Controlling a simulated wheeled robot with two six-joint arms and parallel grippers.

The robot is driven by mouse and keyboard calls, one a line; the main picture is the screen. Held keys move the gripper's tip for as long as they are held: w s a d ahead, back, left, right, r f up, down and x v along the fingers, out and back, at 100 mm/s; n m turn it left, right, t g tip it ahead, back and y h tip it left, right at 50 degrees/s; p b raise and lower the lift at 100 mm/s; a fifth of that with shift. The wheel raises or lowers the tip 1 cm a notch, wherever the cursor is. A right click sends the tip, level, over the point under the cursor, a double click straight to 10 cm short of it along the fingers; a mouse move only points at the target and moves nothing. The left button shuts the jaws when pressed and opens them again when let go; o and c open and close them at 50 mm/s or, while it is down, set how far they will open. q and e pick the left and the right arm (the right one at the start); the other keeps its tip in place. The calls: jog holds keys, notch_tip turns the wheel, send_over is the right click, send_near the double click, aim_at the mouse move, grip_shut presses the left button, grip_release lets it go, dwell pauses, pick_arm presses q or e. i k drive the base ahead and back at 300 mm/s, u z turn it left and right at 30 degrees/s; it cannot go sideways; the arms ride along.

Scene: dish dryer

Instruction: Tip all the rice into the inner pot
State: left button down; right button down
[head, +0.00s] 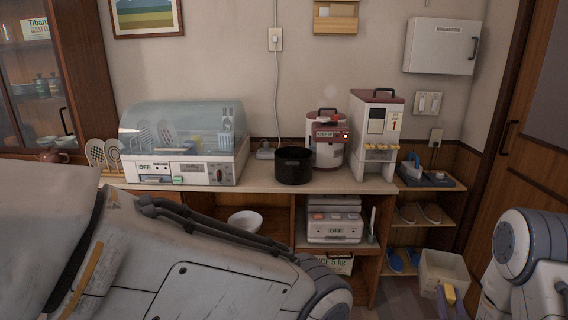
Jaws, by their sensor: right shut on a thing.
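The inner pot (294,167) is a black open pot standing upright on the counter. Its inside is too dark to make out. My right gripper (449,292) is low at the right, below the counter, with its yellow finger against the near side of a cream open-topped box (440,265). It is shut on this box, which appears roughly upright, to the right of and lower than the pot. I cannot make out any rice in the box. My left arm crosses the foreground, but its gripper is out of view.
On the counter (265,183) stand a dish dryer (184,147), a red-and-white appliance (328,143) and a tall dispenser (376,137). A white bowl (245,220) and another appliance (334,222) sit below. Slippers (404,258) lie on the shelves at right.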

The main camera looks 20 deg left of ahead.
aim_at(293, 164)
jog(key=k, duration=0.25)
jog(key=u, duration=1.6)
jog(key=i, duration=1.4)
jog(key=z, duration=0.65)
